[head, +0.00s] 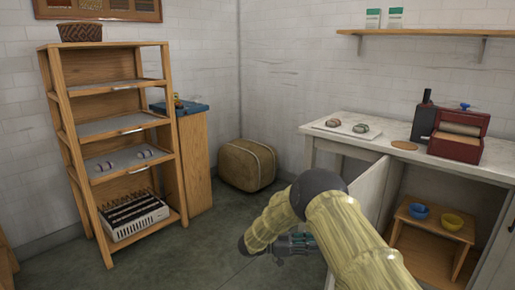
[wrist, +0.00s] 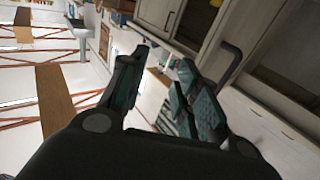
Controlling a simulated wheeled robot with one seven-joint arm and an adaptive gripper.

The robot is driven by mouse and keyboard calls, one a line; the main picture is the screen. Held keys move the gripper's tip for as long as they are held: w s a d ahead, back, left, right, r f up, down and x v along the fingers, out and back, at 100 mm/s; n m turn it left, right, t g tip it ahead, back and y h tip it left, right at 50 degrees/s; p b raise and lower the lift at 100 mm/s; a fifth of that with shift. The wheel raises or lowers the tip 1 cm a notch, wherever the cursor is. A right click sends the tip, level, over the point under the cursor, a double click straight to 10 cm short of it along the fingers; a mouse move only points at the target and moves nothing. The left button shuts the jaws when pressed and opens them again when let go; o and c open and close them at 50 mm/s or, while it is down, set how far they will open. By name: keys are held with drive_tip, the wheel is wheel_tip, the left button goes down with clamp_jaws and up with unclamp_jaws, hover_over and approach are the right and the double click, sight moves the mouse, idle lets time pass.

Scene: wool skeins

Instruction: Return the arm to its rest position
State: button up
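My arm reaches forward from the lower right in the head view and bends back down near the floor in front of the white counter. My gripper (head: 297,243) is low there, partly hidden by the arm. In the wrist view my gripper (wrist: 165,58) has its two fingers apart with nothing seen held between them. Two wool skeins, one (head: 332,122) and another (head: 361,128), lie on a white tray (head: 346,131) on the counter. Two more striped skeins, one (head: 104,166) and another (head: 145,154), lie on a shelf of the wooden rack (head: 172,185).
The counter's cupboard door (head: 365,190) stands open close to my arm. Inside, blue (head: 419,212) and yellow (head: 452,222) bowls sit on a small wooden stand. A red box (head: 459,145) and dark bottle (head: 423,120) are on top. Floor (head: 205,250) between rack and arm is clear.

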drive_tip(key=s+d+f+n+t+y, duration=0.35)
drive_tip(key=f+n+t, duration=0.2)
drive_tip(key=f, duration=0.35)
drive_tip(key=s+d+f+n+t+y, duration=0.35)
drive_tip(key=f+n+t, duration=0.2)
drive_tip(key=f, duration=0.35)
drive_tip(key=s+a+f+n+g+y, duration=0.1)
drive_tip(key=s+f+n+g+y, duration=0.4)
drive_tip(key=s, duration=0.8)
drive_tip(key=s+a+f+y, duration=0.1)
drive_tip(key=s+f+y, duration=0.4)
drive_tip(key=s, duration=0.8)
drive_tip(key=s+a+r+n+g+y, duration=0.2)
drive_tip(key=s+g, duration=0.4)
drive_tip(key=s, duration=1.6)
wheel_tip(320, 180, up, 21)
drive_tip(key=p, duration=2.1)
drive_tip(key=shift+w+d+f+m+h, duration=0.2)
drive_tip(key=shift+w+d+m+h, duration=0.05)
drive_tip(key=shift+m+h, duration=0.05)
drive_tip(key=shift+w+a, duration=0.1)
